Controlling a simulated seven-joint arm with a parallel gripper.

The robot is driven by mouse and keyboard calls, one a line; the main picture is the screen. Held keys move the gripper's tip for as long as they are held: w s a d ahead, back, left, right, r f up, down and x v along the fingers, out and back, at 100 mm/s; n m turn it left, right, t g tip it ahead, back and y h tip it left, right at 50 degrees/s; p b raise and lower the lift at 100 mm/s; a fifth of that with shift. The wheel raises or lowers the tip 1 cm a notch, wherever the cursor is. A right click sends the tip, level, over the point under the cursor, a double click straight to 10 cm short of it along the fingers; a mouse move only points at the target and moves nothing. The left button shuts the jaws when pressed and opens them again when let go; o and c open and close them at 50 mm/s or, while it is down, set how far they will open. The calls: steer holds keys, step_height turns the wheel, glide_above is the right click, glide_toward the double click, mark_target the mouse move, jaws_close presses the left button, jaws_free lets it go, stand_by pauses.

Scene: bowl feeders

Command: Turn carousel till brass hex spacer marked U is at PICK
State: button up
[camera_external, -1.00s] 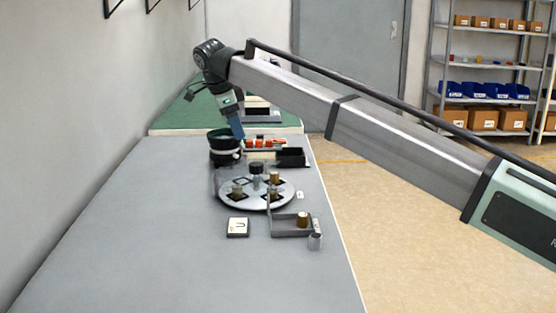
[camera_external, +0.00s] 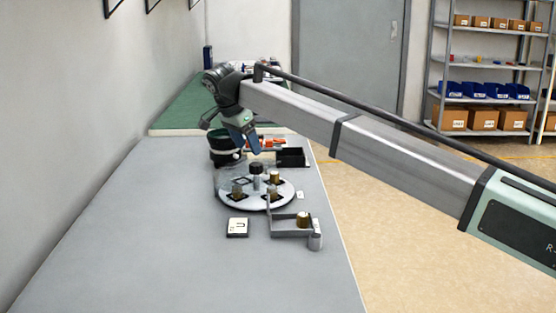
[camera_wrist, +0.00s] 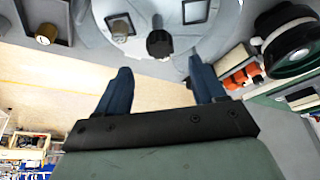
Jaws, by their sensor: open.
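The grey carousel disc (camera_external: 233,201) lies on the table with several square dark pockets. A card marked U (camera_external: 237,227) lies in front of the disc. Letters on the spacers are too small to read. My gripper (camera_external: 249,152) is open and empty, above and behind the disc. Its blue fingers (camera_wrist: 158,80) point toward the knob in the wrist view.
Behind the disc are a dark round bowl feeder (camera_external: 222,150), orange parts (camera_external: 267,143) and a black bin (camera_external: 292,157). The table's front left is clear.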

mark_target(256, 164)
steer(key=shift+x, duration=3.5)
steer(key=shift+c, duration=0.2)
jaws_close()
